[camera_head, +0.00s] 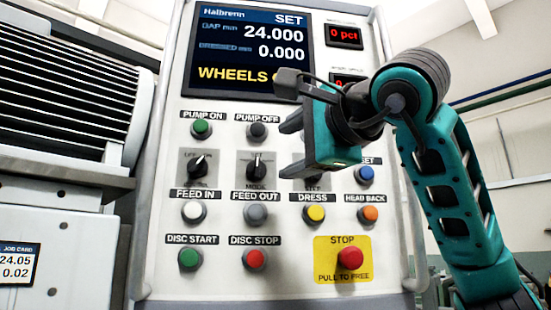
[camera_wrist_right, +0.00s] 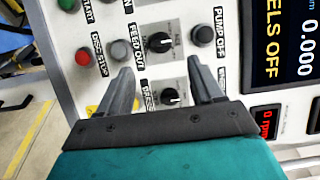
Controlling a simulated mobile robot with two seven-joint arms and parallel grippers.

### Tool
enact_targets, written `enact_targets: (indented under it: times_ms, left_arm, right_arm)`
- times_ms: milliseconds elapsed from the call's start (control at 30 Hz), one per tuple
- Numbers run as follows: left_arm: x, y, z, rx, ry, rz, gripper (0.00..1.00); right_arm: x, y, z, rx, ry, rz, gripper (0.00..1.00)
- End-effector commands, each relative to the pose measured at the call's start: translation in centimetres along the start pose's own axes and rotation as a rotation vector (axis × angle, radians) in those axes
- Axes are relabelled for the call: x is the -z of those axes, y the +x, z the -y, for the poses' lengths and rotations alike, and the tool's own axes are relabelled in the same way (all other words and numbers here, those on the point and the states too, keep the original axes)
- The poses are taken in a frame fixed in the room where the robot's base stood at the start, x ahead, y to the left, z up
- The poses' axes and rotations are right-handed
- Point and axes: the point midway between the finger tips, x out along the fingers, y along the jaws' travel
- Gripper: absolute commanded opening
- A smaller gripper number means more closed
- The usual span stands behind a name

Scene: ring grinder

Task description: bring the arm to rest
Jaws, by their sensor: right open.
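My right gripper (camera_head: 290,146) is in front of the control panel (camera_head: 150,250), at the right of its middle, with its arm coming in from the right. In the right wrist view my right gripper (camera_wrist_right: 160,70) has its two dark fingers spread apart, with nothing between them. The fingers point at the panel around the selector knobs; whether they touch it cannot be told. The gripper partly hides the right-hand selector knob (camera_head: 313,186) and its label in the head view. My left gripper is in neither view.
The panel carries a screen (camera_head: 251,50) reading gap 24.000 and dressed 0.000, two red readouts, several push buttons and a red stop button (camera_head: 350,258) on yellow. A grey ribbed machine housing (camera_head: 65,95) stands at the left, with a job card (camera_head: 18,265) below.

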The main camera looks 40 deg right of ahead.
Motion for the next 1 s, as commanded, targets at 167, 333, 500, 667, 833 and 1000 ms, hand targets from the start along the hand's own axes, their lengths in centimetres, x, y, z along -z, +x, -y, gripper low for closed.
enact_targets:
  times_ms: [167,333,500,667,833,1000]
  left_arm:
    - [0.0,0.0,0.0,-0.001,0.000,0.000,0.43]
    - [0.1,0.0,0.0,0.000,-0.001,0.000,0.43]
    - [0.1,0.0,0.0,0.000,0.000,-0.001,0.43]
    - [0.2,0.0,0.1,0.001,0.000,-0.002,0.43]
    - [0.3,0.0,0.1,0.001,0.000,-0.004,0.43]
    - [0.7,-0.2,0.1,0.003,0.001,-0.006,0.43]
  right_arm:
    - [0.0,-1.7,0.0,0.001,-0.001,0.001,0.66]
    - [0.0,-2.0,0.0,-0.001,0.000,0.000,0.66]
    - [0.0,-2.0,0.0,-0.001,0.000,0.000,0.66]
    - [0.0,-2.0,0.0,-0.001,0.000,0.000,0.66]
    - [-0.3,-1.7,-0.2,-0.009,0.000,0.013,0.66]
    - [-4.5,1.6,-3.3,-0.113,0.013,0.175,0.66]
